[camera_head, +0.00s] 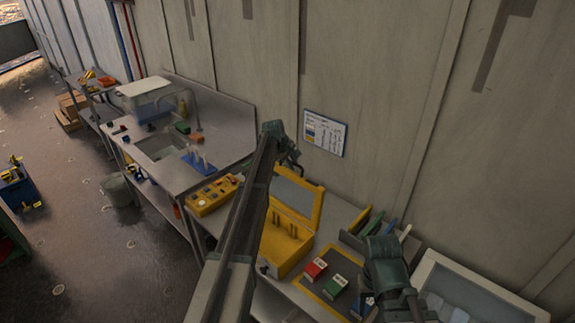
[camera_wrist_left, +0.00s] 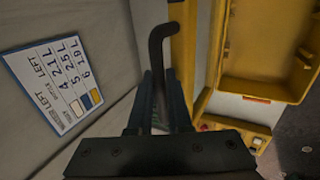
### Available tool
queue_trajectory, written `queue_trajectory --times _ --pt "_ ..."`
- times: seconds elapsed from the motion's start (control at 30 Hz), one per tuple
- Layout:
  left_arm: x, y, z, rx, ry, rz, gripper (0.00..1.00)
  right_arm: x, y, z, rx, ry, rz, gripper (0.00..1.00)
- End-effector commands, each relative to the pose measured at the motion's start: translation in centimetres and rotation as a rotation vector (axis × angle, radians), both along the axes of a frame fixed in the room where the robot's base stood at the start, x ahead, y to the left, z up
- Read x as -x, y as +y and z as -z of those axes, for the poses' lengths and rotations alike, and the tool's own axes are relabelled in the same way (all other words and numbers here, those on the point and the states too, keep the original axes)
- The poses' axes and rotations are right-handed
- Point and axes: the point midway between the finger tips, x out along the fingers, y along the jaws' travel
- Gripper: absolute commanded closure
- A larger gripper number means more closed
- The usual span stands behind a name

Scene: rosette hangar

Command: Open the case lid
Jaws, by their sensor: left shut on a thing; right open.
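The yellow case (camera_head: 277,252) stands on the bench by the wall, and its inside is visible. Its lid (camera_head: 318,205) is raised, with a grey inner face, and stands up on the wall side. My left gripper (camera_head: 289,158) is at the lid's upper edge. In the left wrist view its fingers (camera_wrist_left: 158,105) are shut on a dark bent handle (camera_wrist_left: 158,50) beside the yellow lid edge (camera_wrist_left: 184,50). The open case body (camera_wrist_left: 270,50) shows at the right there. My right gripper (camera_head: 408,296) is open, to the right of the case; its fingertips are hard to make out.
A yellow control box (camera_head: 212,195) with buttons stands left of the case. Red (camera_head: 315,268) and green (camera_head: 335,286) blocks lie on a dark mat right of it. A chart (camera_head: 324,133) hangs on the wall. A sink bench (camera_head: 225,125) is further left.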

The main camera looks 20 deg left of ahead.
Motion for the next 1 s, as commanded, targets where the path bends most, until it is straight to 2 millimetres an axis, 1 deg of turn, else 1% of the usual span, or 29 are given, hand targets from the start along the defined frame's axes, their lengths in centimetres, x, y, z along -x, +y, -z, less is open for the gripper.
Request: queue_trajectory --times 0.03,0.17,0.57,0.6,0.67,0.7,0.77,1.0 --pt "-0.47 -0.05 -0.06 -0.004 0.008 0.000 1.00 0.00 0.00 -0.15 0.000 0.000 0.001 0.50" --pt "-0.77 -0.20 0.01 -0.012 0.022 -0.001 1.00 0.01 0.01 -0.23 0.000 0.000 0.001 0.50" --pt "-0.83 -0.23 0.04 -0.016 0.026 -0.002 1.00 0.00 0.00 -0.25 0.000 0.000 0.002 0.50" --pt "-0.83 -0.22 0.04 -0.016 0.026 -0.002 0.81 0.01 0.00 -0.25 0.000 0.000 0.002 0.50" --pt "-0.83 -0.22 0.04 -0.016 0.026 -0.002 0.70 0.01 0.00 -0.26 0.000 0.000 0.002 0.50" --pt "-0.82 -0.21 0.04 -0.015 0.026 -0.003 0.63 0.01 0.00 -0.25 0.000 0.000 0.002 0.50" --pt "-0.81 -0.22 0.05 -0.016 0.027 -0.003 0.53 0.01 0.00 -0.25 0.000 0.000 0.002 0.50" --pt "-0.74 -0.26 0.08 -0.014 0.029 -0.002 0.53 0.00 0.00 -0.23 0.000 0.000 0.002 0.50"
